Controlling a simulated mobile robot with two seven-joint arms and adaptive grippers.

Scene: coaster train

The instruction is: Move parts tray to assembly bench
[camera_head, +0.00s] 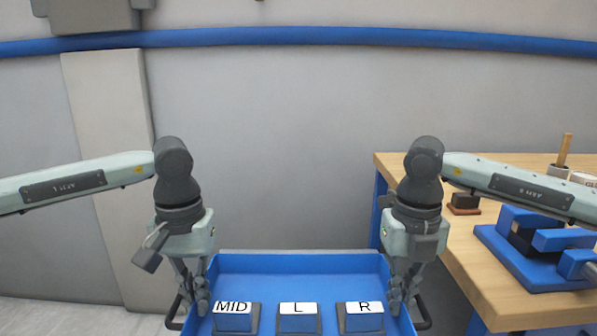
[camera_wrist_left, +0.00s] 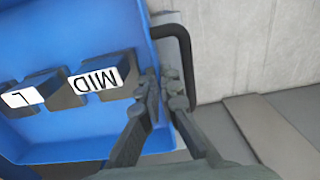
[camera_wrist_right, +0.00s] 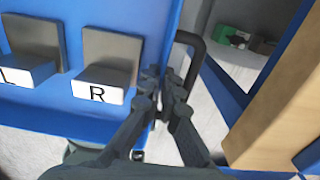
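The blue parts tray (camera_head: 300,264) is low in the middle of the head view, with blocks labelled MID (camera_head: 233,308), L (camera_head: 298,309) and R (camera_head: 364,309) in it. My left gripper (camera_wrist_left: 162,86) is closed across the tray's left side wall beside a black handle (camera_wrist_left: 186,55). My right gripper (camera_wrist_right: 162,84) is closed across the right side wall beside the other handle (camera_wrist_right: 190,42). The tray's near part is cut off in the head view. The assembly bench (camera_head: 466,248), with a wooden top and blue legs, stands to the right of the tray.
A blue vise-like fixture (camera_head: 545,262) sits on the bench's near right part. A small dark block (camera_head: 464,202) and a container with a wooden handle (camera_head: 562,158) are behind it. Floor shows left of the tray.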

